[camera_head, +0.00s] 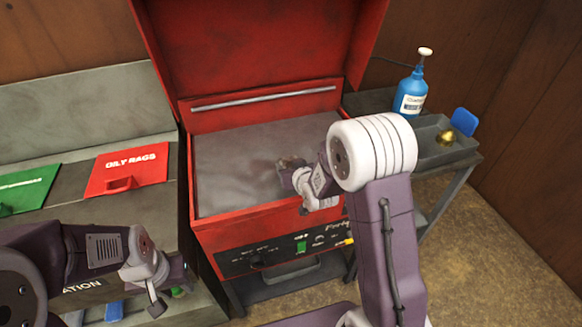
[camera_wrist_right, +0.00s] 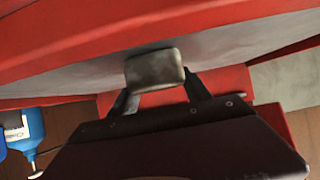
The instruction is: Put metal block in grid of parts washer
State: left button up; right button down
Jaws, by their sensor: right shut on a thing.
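The red parts washer (camera_head: 250,222) stands in the middle of the head view with its lid raised. Its grey inside surface (camera_head: 235,165) is visible, but I cannot make out the grid pattern. My right gripper (camera_head: 289,168) is over the right part of the washer's opening. It is shut on the metal block (camera_wrist_right: 154,70), a small grey rounded block between the two fingers in the right wrist view. In the head view the block is small and partly hidden by the gripper. My left gripper (camera_head: 170,291) is low at the left, away from the washer; its finger opening is unclear.
A blue pump bottle (camera_head: 411,92), a grey tray (camera_head: 433,152) with a brass-coloured part (camera_head: 446,137) and a blue item (camera_head: 465,121) are on the right side table. Red (camera_head: 127,169) and green (camera_head: 28,188) lids lie on the left bench. The raised lid (camera_head: 260,50) blocks the washer's back.

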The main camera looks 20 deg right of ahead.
jog(key=shift+s+f, duration=0.1)
jog(key=shift+c, duration=2.4)
grip_release()
